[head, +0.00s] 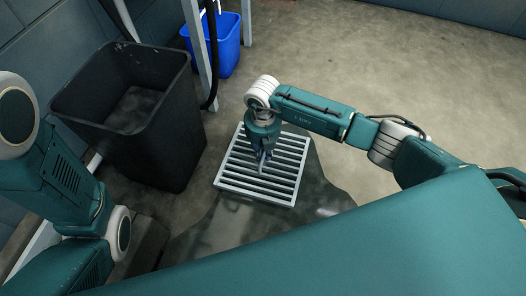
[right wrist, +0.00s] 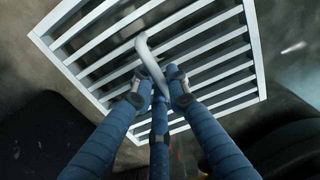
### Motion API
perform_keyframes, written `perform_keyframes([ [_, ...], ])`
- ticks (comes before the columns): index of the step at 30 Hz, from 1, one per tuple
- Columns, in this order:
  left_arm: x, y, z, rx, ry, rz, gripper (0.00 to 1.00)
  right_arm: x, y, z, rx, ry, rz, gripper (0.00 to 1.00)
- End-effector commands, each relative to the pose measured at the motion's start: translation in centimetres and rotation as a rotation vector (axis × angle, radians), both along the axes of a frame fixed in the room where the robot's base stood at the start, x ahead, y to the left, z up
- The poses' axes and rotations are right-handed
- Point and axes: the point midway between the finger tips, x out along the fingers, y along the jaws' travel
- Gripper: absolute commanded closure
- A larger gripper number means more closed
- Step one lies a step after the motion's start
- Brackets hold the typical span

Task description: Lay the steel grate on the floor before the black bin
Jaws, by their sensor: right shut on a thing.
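The steel grate (head: 285,180) is a pale square frame with parallel slats, lying roughly flat to the right of the black bin (head: 139,139). My right gripper (head: 262,158) points down over the grate's middle. In the right wrist view its fingers (right wrist: 160,88) are closed around a pale curved handle (right wrist: 145,50) at the middle of the grate (right wrist: 98,42). I cannot tell whether the grate touches the floor or hangs just above it. The black bin stands upright and open. My left arm shows at the left, but its gripper is out of view.
A dark, wet-looking patch (head: 235,225) spreads on the floor under and around the grate. A blue bin (head: 228,45) stands behind, beside a pale upright post (head: 197,45). The floor at the right and back (head: 350,50) is clear.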

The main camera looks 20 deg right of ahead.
Motion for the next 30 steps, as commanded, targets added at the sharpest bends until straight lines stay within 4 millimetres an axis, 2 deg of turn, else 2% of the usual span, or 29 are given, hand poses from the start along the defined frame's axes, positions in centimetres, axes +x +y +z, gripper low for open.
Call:
perform_keyframes([
  [3, -0.1, 0.0, -1.6, 0.0, -0.002, 0.0, 0.6, 0.0, 0.1, -2.1, 0.003, -0.001, 0.001, 1.0],
  [6, -0.1, 0.0, -2.4, 0.001, -0.001, 0.0, 0.6, 0.1, 0.1, -3.2, 0.003, -0.002, 0.001, 1.0],
  [19, -0.1, 0.0, -2.4, 0.001, -0.001, 0.0, 0.6, 0.1, 0.1, -3.6, 0.002, -0.003, 0.001, 1.0],
  [20, -0.1, 0.0, -2.4, 0.001, -0.001, 0.0, 0.6, -0.1, 0.0, -3.8, 0.0, 0.001, 0.001, 0.82],
  [22, -0.1, 0.0, -2.4, 0.001, -0.001, 0.0, 0.6, -0.1, 0.0, -3.7, 0.0, 0.001, 0.001, 0.68],
  [30, -0.1, 0.0, -2.4, 0.001, -0.001, 0.0, 0.6, -0.1, 0.0, -3.7, 0.0, 0.001, 0.001, 0.67],
])
